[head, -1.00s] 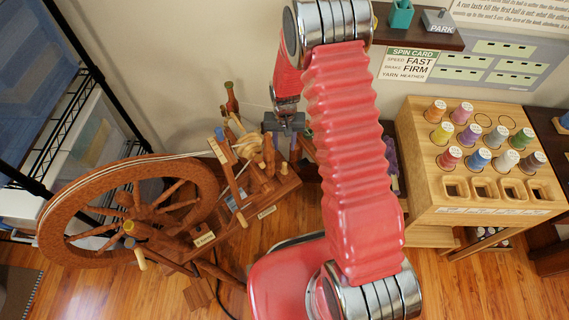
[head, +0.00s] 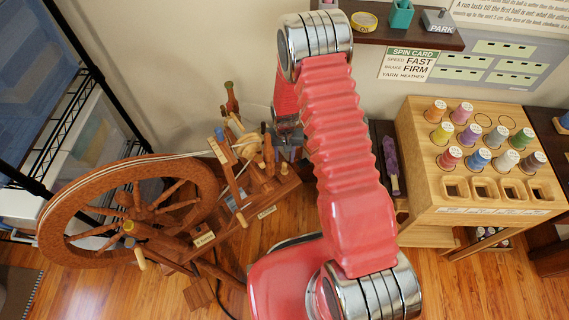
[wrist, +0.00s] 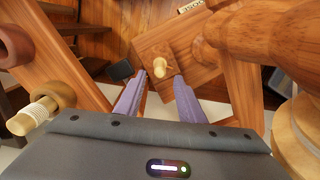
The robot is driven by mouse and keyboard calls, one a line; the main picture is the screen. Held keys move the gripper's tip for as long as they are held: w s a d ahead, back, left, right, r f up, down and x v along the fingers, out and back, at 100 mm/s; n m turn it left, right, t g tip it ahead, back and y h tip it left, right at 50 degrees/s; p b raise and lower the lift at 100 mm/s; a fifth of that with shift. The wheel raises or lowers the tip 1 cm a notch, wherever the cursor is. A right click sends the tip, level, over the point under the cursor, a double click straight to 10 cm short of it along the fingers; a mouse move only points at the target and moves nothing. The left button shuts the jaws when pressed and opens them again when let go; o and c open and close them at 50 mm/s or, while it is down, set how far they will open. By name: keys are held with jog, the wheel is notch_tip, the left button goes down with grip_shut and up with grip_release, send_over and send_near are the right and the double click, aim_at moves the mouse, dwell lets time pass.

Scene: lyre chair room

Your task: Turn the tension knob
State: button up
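In the wrist view a small pale wooden knob (wrist: 158,68) stands on a flat wooden block (wrist: 180,55) of the spinning wheel; a label at the block's edge seems to read "LOOSE". My gripper (wrist: 162,80) is open, its two purple fingers apart and pointing toward the knob, which shows just beyond and between the tips. I see no contact. In the head view the spinning wheel (head: 215,190) stands on the floor at left, and my arm hides most of the gripper beside its bobbin end.
A spin card (head: 408,65) on the wall reads speed fast, brake firm, yarn heather. A wooden rack (head: 480,190) with several thread cones stands at right. A shelf (head: 420,35) holds a yellow tape roll and a teal cup. A wire shelf (head: 60,120) stands at left.

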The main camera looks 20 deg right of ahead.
aim_at(284, 163)
jog(key=shift+f, duration=2.8)
jog(key=shift+c, duration=0.6)
grip_shut()
